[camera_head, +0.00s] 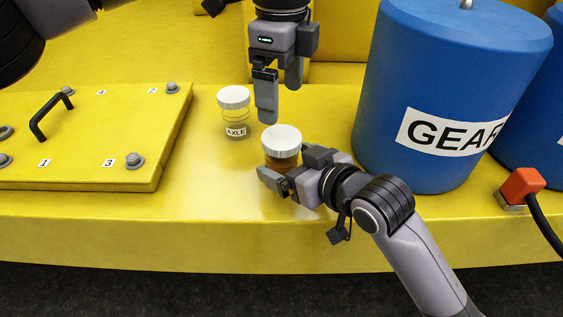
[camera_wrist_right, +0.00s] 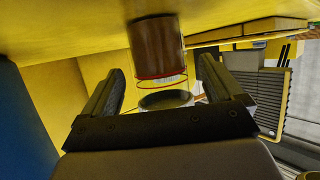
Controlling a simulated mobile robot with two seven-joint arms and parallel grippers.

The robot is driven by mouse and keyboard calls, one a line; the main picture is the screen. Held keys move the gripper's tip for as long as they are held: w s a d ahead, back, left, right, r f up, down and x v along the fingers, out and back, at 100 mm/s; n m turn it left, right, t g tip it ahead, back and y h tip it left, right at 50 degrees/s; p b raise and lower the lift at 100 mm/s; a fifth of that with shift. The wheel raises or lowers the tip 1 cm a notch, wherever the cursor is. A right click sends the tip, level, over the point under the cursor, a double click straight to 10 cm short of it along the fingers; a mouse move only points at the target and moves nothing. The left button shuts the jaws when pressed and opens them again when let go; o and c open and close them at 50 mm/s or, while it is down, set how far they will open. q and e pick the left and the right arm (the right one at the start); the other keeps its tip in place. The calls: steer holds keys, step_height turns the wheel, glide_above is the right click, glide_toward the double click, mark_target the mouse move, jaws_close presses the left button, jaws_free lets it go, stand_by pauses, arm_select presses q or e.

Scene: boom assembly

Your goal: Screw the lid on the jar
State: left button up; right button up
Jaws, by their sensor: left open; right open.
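A jar with brown contents (camera_head: 282,160) stands upright on the yellow deck, with a white lid (camera_head: 282,138) on its top. I cannot tell how tight the lid is. My right gripper (camera_head: 288,172) is open, low beside the jar, with its fingers toward either side of it. The right wrist view, which looks upside down, shows the brown jar (camera_wrist_right: 157,48) ahead between the two spread fingers. My left gripper (camera_head: 279,104) is open and empty, pointing down above and just behind the lid, apart from it.
A second white-lidded jar labelled AXLE (camera_head: 236,118) stands left of the brown one. A yellow plate with a black handle (camera_head: 50,115) lies at left. A large blue GEAR drum (camera_head: 440,90) and a red-topped connector (camera_head: 521,186) stand at right. The deck's front edge is close.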

mark_target(282, 137)
steer(key=shift+x, duration=1.55)
steer(key=shift+c, duration=0.2)
jaws_close()
arm_select(q)
steer(key=m, duration=0.4)
steer(key=shift+m, duration=0.3)
steer(key=shift+f, duration=4)
